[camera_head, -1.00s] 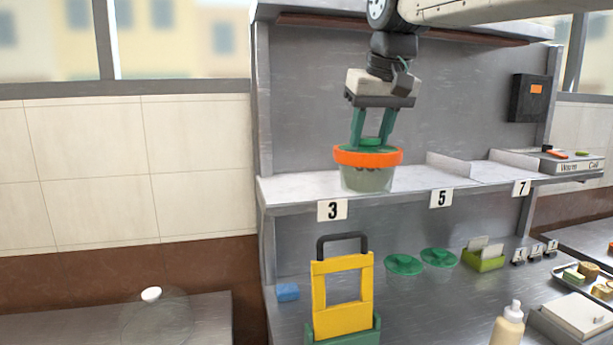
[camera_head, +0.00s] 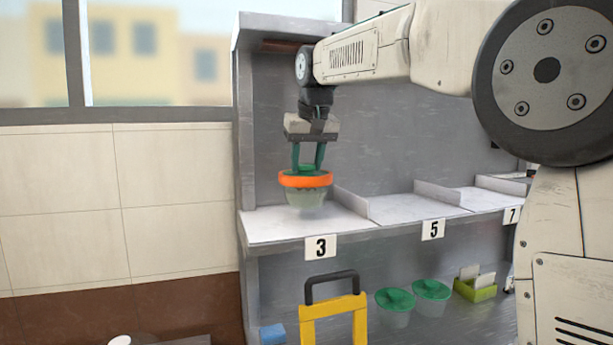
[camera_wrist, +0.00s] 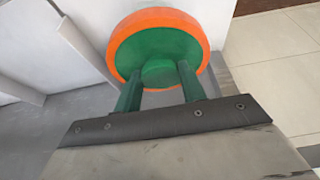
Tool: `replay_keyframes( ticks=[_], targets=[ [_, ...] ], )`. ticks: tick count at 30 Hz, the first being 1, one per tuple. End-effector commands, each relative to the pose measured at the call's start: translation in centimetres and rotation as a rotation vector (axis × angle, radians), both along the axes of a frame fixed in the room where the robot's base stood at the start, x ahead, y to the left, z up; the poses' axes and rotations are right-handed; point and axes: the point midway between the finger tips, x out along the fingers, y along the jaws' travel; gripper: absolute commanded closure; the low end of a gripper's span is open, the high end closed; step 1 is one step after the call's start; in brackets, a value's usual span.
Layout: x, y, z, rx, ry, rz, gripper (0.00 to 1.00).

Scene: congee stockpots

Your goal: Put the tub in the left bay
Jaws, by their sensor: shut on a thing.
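The tub (camera_head: 306,193) is clear with a green lid and an orange band around its top. My gripper (camera_head: 307,167) is shut on the green knob of its lid and holds it upright over the left bay (camera_head: 266,227), marked 3. The tub's bottom is close to the shelf surface; I cannot tell if it touches. In the wrist view the green lid with its orange rim (camera_wrist: 158,45) fills the top middle, between my two green fingers.
Low dividers separate the left bay from bay 5 (camera_head: 400,207) and bay 7 (camera_head: 483,198), which look empty. A grey side wall (camera_head: 243,130) stands left of the bay. Below are a yellow frame (camera_head: 333,318), two green-lidded tubs (camera_head: 395,300) and a green box (camera_head: 475,288).

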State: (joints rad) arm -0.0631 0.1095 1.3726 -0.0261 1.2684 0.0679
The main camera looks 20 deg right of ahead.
Motion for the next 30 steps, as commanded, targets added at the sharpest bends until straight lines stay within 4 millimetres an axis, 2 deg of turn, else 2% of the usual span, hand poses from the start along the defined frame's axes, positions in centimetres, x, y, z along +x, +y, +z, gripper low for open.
replay_keyframes(
  ticks=[5, 12, 22, 23, 25, 30],
  targets=[
    [0.6, 0.1, -0.5, 0.000, 0.000, 0.000, 1.00],
    [0.5, 0.0, -3.4, 0.000, -0.002, -0.001, 1.00],
    [0.5, 0.0, -3.7, 0.000, -0.001, -0.001, 1.00],
    [0.5, 0.0, -3.8, 0.000, 0.000, -0.001, 0.57],
    [0.5, 0.0, -3.8, 0.000, 0.000, -0.001, 0.38],
    [0.5, 0.0, -3.8, 0.000, 0.000, -0.001, 0.38]
  ],
)
